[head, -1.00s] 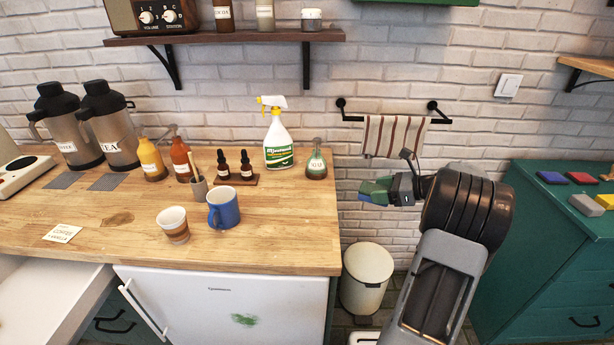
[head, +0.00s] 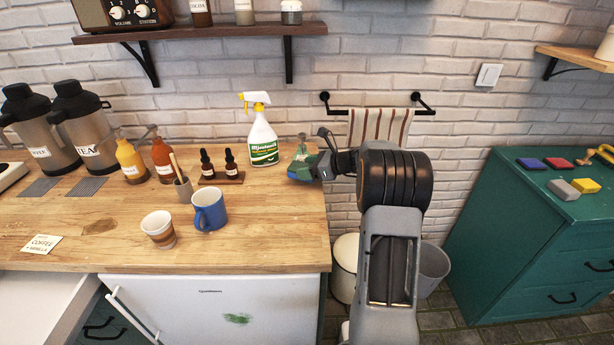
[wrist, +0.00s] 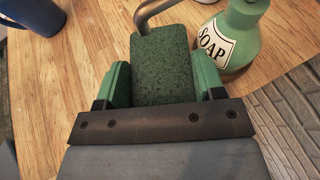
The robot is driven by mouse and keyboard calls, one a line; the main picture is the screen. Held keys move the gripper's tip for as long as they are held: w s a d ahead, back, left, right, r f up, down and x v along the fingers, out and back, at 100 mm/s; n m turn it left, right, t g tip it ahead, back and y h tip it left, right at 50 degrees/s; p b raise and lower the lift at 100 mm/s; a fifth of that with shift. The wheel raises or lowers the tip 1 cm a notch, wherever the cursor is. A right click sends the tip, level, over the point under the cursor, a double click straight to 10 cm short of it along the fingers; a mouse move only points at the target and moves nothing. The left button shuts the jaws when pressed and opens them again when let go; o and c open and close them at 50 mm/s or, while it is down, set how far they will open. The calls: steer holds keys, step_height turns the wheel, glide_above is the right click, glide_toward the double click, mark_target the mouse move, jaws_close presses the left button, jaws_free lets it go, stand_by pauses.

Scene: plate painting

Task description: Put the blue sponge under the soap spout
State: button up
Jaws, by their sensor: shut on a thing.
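The sponge shows a dark green top face in the wrist view (wrist: 162,65), between the two green fingers of my gripper (wrist: 163,82). My gripper is shut on it. In the head view my gripper (head: 306,168) is at the counter's right end, with the sponge low over or on the wood; I cannot tell if it touches. The green soap bottle (wrist: 237,32) stands just right of the sponge in the wrist view. Its bent metal spout (wrist: 152,9) reaches to the sponge's far end. In the head view the gripper partly hides the bottle.
A white spray bottle (head: 262,140) stands left of my gripper. Dropper bottles on a small board (head: 222,178), a blue mug (head: 209,209) and a paper cup (head: 159,229) are farther left. The counter's front right (head: 280,235) is clear. More sponges lie on the green cabinet (head: 520,205).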

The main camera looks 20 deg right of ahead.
steer(key=shift+a+f, duration=0.1)
steer(key=shift+f, duration=1.65)
steer(key=shift+f, duration=0.2)
steer(key=o, duration=0.7)
steer(key=shift+w, duration=0.1)
